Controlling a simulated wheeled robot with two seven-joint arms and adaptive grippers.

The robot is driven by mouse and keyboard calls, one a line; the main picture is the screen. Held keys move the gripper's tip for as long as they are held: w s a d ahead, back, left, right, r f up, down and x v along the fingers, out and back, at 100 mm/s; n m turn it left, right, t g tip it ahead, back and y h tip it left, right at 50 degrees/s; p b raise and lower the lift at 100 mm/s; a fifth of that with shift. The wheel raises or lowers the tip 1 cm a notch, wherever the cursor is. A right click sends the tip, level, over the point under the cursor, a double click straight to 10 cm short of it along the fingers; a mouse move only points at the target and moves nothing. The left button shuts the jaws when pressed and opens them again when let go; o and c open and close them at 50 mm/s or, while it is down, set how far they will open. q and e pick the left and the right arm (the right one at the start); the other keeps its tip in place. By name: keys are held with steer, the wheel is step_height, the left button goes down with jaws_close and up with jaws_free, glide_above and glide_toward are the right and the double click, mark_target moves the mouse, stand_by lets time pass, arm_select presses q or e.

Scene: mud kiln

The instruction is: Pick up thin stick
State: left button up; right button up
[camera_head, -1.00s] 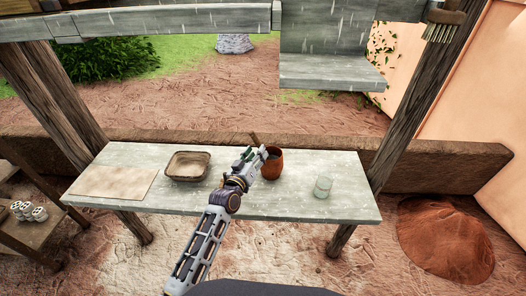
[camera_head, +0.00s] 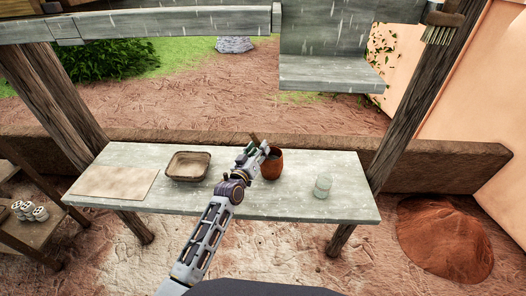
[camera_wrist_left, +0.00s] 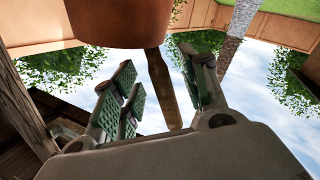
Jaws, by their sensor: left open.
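The thin stick (camera_wrist_left: 159,88) is brown and leans out of a reddish-brown clay pot (camera_head: 272,165). The pot also fills the top of the left wrist view (camera_wrist_left: 118,20). In the head view only a short bit of the stick (camera_head: 253,139) shows, behind my gripper. My left gripper (camera_head: 261,147) is beside the pot's rim, on its left. In the left wrist view my left gripper (camera_wrist_left: 160,75) is open, and the stick shows between its green-padded fingers. I cannot tell whether they touch it. My right gripper is not in view.
The pot stands on a pale wooden table (camera_head: 300,205). Wooden posts (camera_head: 410,100) flank the table.

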arm_select(q)
steer(key=shift+x, duration=1.1)
jaws_close()
steer(key=shift+r, duration=0.15)
steer(key=shift+r+p, duration=2.45)
steer(key=shift+p, duration=0.1)
step_height(320, 180, up, 13)
steer(key=shift+f, duration=0.2)
